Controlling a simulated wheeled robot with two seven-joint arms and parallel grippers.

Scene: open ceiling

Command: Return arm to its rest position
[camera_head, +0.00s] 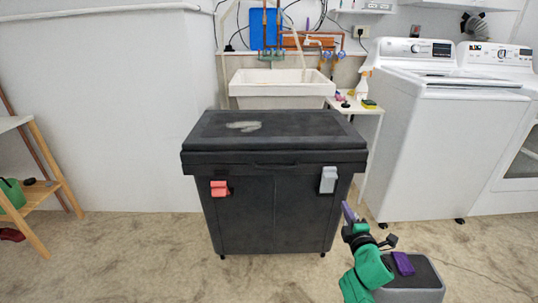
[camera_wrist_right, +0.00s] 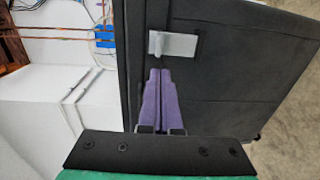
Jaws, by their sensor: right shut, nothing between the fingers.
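My right gripper (camera_head: 348,211) has purple fingers and a green arm that comes in from the bottom right of the head view. It is in front of the right side of a black cabinet (camera_head: 262,210), below a grey latch (camera_head: 328,180). In the right wrist view the fingers (camera_wrist_right: 157,75) are together and empty. They point toward the grey latch (camera_wrist_right: 173,46) on the cabinet front; I cannot tell whether they touch it. My left arm and gripper are not in view.
The cabinet's dark lid (camera_head: 275,125) is down. A red latch (camera_head: 219,188) is at its left. A white sink (camera_head: 282,86) stands behind, and a washing machine (camera_head: 430,150) stands to the right. A wooden shelf (camera_head: 38,190) is at far left. Carpet (camera_head: 130,250) is clear at front left.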

